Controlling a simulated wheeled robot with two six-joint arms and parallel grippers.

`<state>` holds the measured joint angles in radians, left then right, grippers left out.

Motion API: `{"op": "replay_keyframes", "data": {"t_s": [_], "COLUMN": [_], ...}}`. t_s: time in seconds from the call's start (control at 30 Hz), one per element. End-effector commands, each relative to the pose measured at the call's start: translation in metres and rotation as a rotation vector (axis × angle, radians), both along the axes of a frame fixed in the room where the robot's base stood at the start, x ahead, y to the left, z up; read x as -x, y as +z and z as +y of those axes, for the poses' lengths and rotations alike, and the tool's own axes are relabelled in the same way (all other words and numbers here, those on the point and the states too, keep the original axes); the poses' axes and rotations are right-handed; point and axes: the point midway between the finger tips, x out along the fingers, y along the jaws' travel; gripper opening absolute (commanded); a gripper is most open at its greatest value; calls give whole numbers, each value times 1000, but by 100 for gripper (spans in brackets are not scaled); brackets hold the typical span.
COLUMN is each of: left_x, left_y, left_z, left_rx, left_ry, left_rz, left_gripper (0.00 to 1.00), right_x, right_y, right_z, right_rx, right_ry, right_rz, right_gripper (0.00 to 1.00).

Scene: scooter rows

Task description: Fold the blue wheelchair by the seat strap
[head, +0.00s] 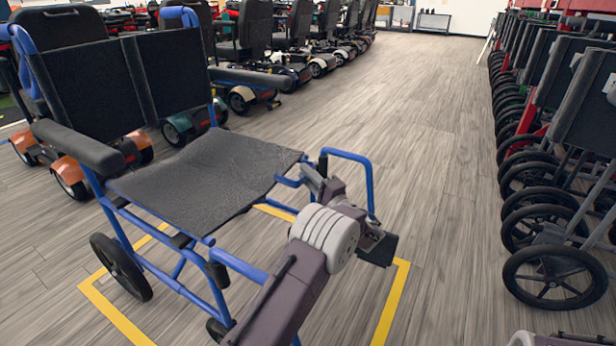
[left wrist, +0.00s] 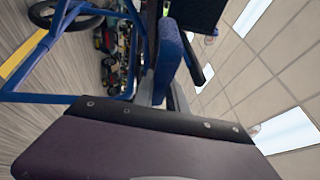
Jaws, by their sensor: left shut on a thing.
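The blue wheelchair (head: 210,180) stands open at the left of the head view, with a black back and a dark, spread seat. Its blue tube frame is unfolded. My left gripper (head: 318,180) is at the seat's front right corner, beside the blue frame, and is shut on a part of the chair. I cannot tell whether that part is the strap; my gripper and arm hide it. In the left wrist view, a rounded blue piece (left wrist: 168,50) is close to the fingers, with the frame and a wheel (left wrist: 65,12) behind.
Yellow floor lines (head: 110,315) frame the spot under the chair. A row of scooters (head: 240,95) stands behind it. A row of folded wheelchairs (head: 555,265) lines the right side. The aisle floor (head: 420,130) between is clear.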

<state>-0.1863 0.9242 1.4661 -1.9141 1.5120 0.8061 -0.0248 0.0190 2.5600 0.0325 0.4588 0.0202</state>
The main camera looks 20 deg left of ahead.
Motion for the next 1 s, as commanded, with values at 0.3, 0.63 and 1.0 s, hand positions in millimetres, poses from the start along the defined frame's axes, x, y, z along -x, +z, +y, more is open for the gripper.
{"op": "replay_keyframes", "data": {"t_s": [0.3,0.63,1.0], "left_x": [28,109,193], "left_y": [33,98,141], "left_z": [3,10,17], "left_rx": [4,23,40], "left_ry": [14,15,17], "left_rz": [-91,-323,-532], "left_gripper": [0,0,0], "right_x": [0,0,0], "right_y": [5,1,-1], "right_z": [0,0,0], "right_rx": [0,0,0], "right_ry": [0,0,0], "right_rz": [0,0,0], "right_gripper": [65,65,65]}}
